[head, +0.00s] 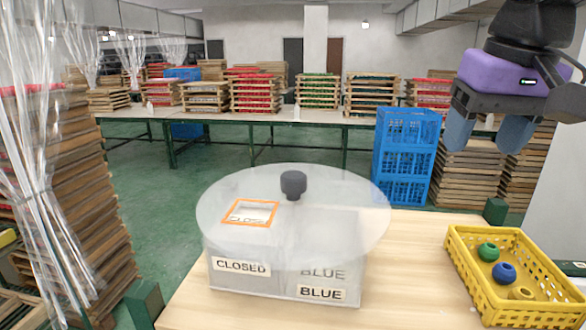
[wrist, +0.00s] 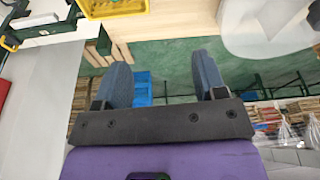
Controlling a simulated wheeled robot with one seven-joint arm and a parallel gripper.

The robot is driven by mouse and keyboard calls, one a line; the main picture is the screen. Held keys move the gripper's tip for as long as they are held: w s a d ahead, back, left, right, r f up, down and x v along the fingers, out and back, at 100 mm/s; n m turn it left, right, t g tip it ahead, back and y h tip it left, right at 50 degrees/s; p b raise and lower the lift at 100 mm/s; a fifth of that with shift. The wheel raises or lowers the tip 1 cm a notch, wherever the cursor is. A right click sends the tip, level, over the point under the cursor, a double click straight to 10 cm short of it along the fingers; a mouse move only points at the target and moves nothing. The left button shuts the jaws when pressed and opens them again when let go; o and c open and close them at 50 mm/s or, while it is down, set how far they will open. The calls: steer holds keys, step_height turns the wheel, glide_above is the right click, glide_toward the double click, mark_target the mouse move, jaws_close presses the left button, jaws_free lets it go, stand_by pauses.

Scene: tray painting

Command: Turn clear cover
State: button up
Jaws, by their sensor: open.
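The clear cover (head: 340,190) is a round see-through disc lying on top of a grey box (head: 280,284) on the wooden table. A dark knob (head: 293,184) stands up at its middle. An orange-framed opening (head: 250,213) in the cover is at the left, over the part labelled CLOSED. The right part is labelled BLUE. My gripper (head: 488,135) is open and empty, high at the upper right, well apart from the cover. Its blue-grey fingers also show in the wrist view (wrist: 165,85), where part of the cover (wrist: 268,28) appears at the upper right.
A yellow basket (head: 468,268) with green, blue and yellow pieces stands on the table (head: 405,275) to the right of the box. Blue crates (head: 404,150) and stacked wooden trays stand behind. A clear plastic curtain hangs at the left.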

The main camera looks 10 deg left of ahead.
steer(key=w+a+r+g, duration=0.1)
steer(key=w+a+r, duration=0.15)
steer(key=a, duration=0.85)
steer(key=r+n+g, duration=0.1)
steer(key=n+g, duration=0.1)
glide_above(293, 173)
step_height(293, 173, down, 10)
steer(key=shift+s+f, duration=0.1)
jaws_close()
